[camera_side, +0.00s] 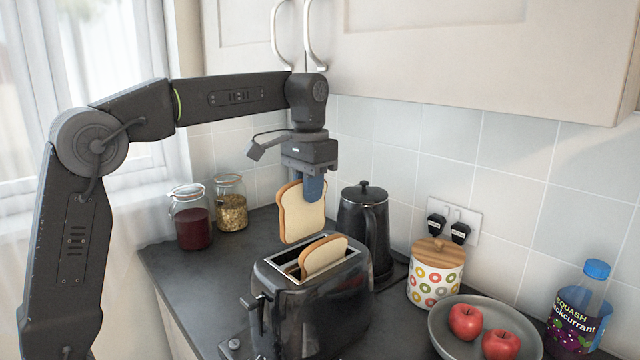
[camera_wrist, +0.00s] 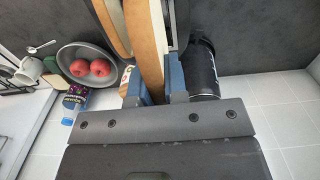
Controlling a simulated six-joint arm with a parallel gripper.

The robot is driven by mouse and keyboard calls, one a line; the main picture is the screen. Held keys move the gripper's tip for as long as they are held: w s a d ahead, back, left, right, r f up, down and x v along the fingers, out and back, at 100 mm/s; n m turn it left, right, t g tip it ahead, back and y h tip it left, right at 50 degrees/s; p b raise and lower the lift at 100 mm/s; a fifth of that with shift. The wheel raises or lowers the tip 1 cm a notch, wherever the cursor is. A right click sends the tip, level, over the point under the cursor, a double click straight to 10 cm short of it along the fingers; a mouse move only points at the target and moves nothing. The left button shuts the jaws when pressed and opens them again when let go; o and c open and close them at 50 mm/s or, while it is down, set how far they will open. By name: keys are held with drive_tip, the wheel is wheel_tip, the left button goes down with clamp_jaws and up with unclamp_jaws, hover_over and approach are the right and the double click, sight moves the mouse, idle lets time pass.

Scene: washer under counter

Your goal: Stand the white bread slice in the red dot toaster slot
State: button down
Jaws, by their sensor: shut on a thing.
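My gripper (camera_side: 313,186) is shut on a white bread slice (camera_side: 299,214) with a brown crust and holds it upright above the black toaster (camera_side: 318,308). The held slice (camera_wrist: 148,45) also shows edge-on between the blue fingers in the wrist view. In the side view it appears above the toaster's far-left end, with its lower edge clear of the top. Another bread slice (camera_side: 324,256) stands in a slot, its upper part sticking out. The other slot is mostly visible as a dark opening in the metal top. I cannot make out a red dot.
A black kettle (camera_side: 364,226) stands close behind the toaster. A patterned canister (camera_side: 435,274), a grey bowl (camera_side: 447,342) with red apples and a squash bottle (camera_side: 577,310) are at the right. Two glass jars (camera_side: 191,216) (camera_side: 230,203) stand at the back left. Cupboards hang above.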

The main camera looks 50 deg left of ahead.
sight(309, 235)
drive_tip(key=shift+f, duration=4.1)
drive_tip(key=c, duration=1.1)
unclamp_jaws()
drive_tip(key=shift+r, duration=3.45)
